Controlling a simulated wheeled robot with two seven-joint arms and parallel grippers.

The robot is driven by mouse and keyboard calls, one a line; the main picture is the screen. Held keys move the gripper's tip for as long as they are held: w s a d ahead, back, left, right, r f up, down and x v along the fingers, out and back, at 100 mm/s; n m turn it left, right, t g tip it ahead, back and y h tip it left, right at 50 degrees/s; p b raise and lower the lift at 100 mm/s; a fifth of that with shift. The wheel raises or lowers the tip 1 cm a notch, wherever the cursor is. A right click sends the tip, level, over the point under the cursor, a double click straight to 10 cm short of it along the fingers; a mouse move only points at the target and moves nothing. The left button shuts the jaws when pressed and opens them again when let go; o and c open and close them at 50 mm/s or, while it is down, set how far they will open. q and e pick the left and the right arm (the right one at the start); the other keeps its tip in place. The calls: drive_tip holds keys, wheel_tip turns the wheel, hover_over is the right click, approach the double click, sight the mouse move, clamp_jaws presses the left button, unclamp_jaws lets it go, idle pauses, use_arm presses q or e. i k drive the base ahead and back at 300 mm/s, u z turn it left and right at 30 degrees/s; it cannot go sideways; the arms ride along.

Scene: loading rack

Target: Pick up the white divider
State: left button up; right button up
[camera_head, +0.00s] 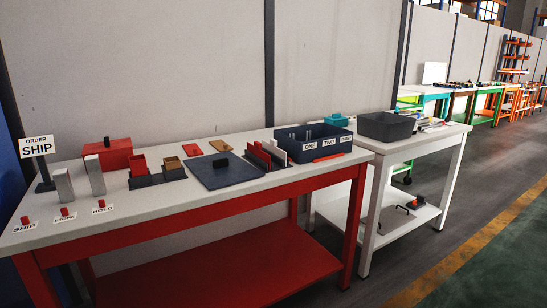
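A small dark rack (262,165) stands on the red-framed table, right of the middle. Several thin upright dividers lean in it; a red divider (259,151) shows clearly. A pale, whitish divider (273,153) seems to stand among them, but it is too small to tell for sure. Neither of my grippers is in view, and nothing is touching the rack.
A navy bin (312,153) labelled ONE, TWO, THREE stands right behind the rack. A dark blue mat (224,175) lies to its left. Two pale upright blocks (96,176) (63,186) and labelled red buttons (65,212) occupy the left end. A white table (437,131) adjoins at right.

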sight(271, 146)
drive_tip(key=z, duration=1.2)
drive_tip(key=i, duration=1.2)
drive_tip(key=u, duration=1.15)
drive_tip(key=i, duration=0.8)
drive_tip(key=u, duration=0.85)
